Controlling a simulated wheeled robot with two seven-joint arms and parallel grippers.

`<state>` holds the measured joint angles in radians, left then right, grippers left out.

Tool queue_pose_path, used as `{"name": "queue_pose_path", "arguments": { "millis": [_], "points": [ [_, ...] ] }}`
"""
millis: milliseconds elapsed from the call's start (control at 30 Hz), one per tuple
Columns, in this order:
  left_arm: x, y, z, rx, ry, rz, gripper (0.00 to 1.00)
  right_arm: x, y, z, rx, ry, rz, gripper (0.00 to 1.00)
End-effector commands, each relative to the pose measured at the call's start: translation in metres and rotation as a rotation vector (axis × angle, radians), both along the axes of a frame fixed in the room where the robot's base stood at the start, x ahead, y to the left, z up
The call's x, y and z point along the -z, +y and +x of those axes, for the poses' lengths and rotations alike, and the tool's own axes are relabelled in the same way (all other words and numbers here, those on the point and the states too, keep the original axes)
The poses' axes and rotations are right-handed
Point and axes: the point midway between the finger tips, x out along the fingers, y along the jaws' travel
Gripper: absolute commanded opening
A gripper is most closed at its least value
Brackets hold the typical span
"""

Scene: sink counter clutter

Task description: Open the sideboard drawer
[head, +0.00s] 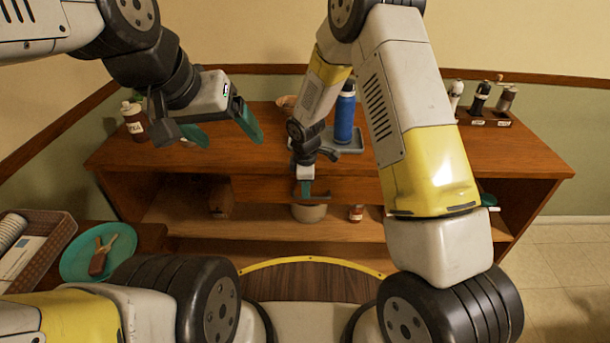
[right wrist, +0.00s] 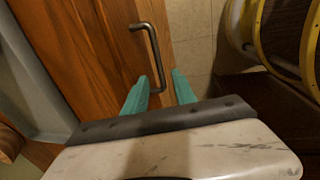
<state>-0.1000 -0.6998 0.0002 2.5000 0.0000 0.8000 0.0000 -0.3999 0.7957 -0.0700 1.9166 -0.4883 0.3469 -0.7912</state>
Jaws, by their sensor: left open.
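The wooden sideboard (head: 470,165) stands across the middle of the head view. Its drawer front (head: 350,190) sits under the top and looks flush, partly hidden by my right arm. In the right wrist view the drawer's grey metal bar handle (right wrist: 150,52) stands out from the wood. My right gripper (head: 305,188) is in front of the drawer. In the right wrist view its teal fingers (right wrist: 161,76) are apart, with one end of the handle between them; I cannot tell if they touch it. My left gripper (head: 222,128) is open and empty above the sideboard's left part.
A blue bottle (head: 345,112) stands on a grey tray (head: 352,147) on the top. A brown bottle (head: 134,122) is at left, and a rack of bottles (head: 485,117) at back right. A pot (head: 309,212) and a jar (head: 356,213) stand on the shelf below. A teal plate (head: 75,264) is at lower left.

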Motion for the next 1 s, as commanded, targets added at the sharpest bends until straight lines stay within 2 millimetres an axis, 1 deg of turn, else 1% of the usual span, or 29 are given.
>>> {"name": "queue_pose_path", "arguments": {
  "millis": [33,100,233,367,567,600,667,700,767,1000],
  "points": [
    [0.0,0.0,0.0,0.0,0.0,0.0,0.81,0.01,0.0,0.001,0.0,0.002,-0.001,0.32],
    [0.0,0.0,0.0,0.0,0.0,0.0,0.81,0.019,-0.001,0.003,0.001,0.002,-0.002,0.32],
    [0.0,0.0,0.0,0.0,0.0,0.0,0.81,0.032,0.0,0.006,0.001,0.0,-0.001,0.32],
    [0.0,0.0,0.0,0.0,0.0,0.0,0.81,0.037,0.0,0.007,0.001,0.0,0.0,0.32],
    [0.0,0.0,0.0,0.0,0.0,0.0,0.81,0.038,0.0,0.007,0.002,-0.001,0.0,0.32],
    [0.0,0.0,0.0,0.0,0.0,0.0,0.81,0.037,0.0,0.007,0.002,-0.001,0.0,0.3],
    [0.0,0.0,0.0,0.0,0.0,0.0,0.81,0.037,0.0,0.007,0.002,-0.001,0.0,0.19],
    [0.0,0.0,0.0,0.0,0.0,0.0,0.81,0.037,0.0,0.007,0.002,0.0,0.0,0.11],
    [0.0,0.0,0.0,0.0,0.0,0.0,0.81,0.037,0.0,0.007,0.002,0.0,0.0,0.0],
    [0.0,0.0,0.0,0.0,0.0,0.0,0.81,0.037,0.0,0.007,0.002,-0.001,0.0,0.0]
  ]
}}
